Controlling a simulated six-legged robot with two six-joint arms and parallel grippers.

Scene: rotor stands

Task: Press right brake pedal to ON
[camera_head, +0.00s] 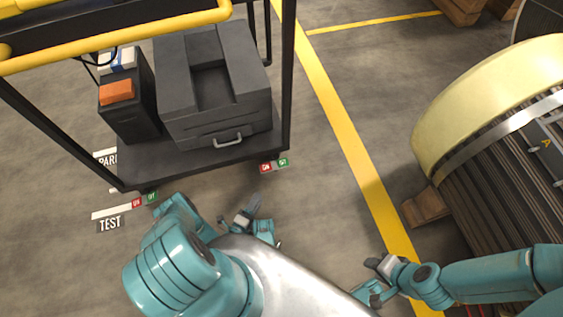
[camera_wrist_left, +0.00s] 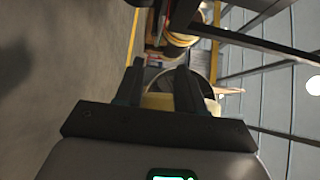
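A black-framed cart (camera_head: 287,75) stands at the upper left of the head view. At its lower right corner is a small red and green brake marking (camera_head: 273,165); the right pedal itself is too small to make out. A second red and green marking (camera_head: 143,200) is at the lower left corner. My left gripper (camera_head: 250,208) is below the right marking, apart from it. In the left wrist view its two dark fingers (camera_wrist_left: 160,75) are parted, with nothing held between them. My right gripper (camera_head: 374,264) is over the floor by the yellow line; its fingers are unclear.
The cart carries a grey case (camera_head: 212,85) and a dark box with an orange top (camera_head: 117,92). A yellow handrail (camera_head: 120,36) crosses its top. A large cylindrical rotor (camera_head: 490,130) stands at the right. A yellow floor line (camera_head: 345,130) runs between them over clear floor.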

